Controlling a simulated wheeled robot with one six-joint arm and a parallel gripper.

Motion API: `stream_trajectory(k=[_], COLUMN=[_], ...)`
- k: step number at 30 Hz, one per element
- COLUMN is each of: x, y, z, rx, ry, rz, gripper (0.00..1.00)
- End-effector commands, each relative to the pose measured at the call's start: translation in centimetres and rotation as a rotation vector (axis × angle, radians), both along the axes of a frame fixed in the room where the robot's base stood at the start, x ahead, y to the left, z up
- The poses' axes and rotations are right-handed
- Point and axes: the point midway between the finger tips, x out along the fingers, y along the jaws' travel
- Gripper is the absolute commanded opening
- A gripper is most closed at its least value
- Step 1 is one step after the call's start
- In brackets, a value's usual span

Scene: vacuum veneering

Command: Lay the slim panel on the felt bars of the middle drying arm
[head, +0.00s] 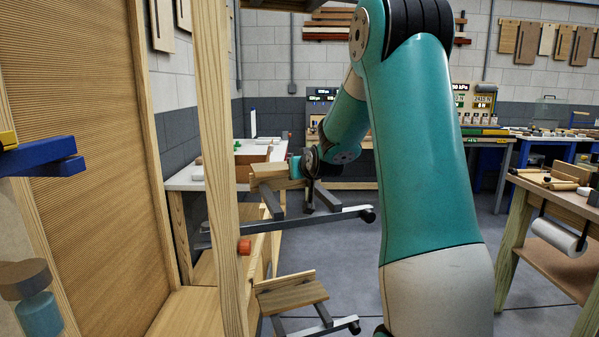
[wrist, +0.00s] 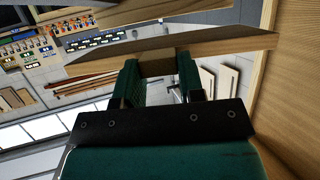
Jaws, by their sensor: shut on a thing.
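The slim panel (head: 272,182) is a light wooden piece in my gripper (head: 294,168), left of centre in the head view. In the wrist view, my gripper (wrist: 160,72) has its green fingers closed on the panel (wrist: 215,44), which spans across the fingertips. Just below the panel in the head view is a grey drying arm (head: 300,222) with two dark bars (head: 327,196) crossing it. It is the upper of two arms I see; I take it for the middle one. Whether the panel touches the bars I cannot tell.
A lower drying arm (head: 345,327) carries another wooden panel (head: 291,294) with a raised edge. A bench (head: 560,202) with a white roll is at right. The floor between is clear.

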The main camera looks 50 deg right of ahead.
Motion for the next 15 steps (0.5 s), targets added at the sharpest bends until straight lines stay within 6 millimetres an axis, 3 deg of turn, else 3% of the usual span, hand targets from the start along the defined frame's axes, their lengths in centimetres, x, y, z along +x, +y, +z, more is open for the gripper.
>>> stream_trajectory(k=[15], x=[-0.2], y=[0.3], z=[-4.5], rx=[-0.002], ry=[-0.004], rz=[0.003], gripper=[0.09])
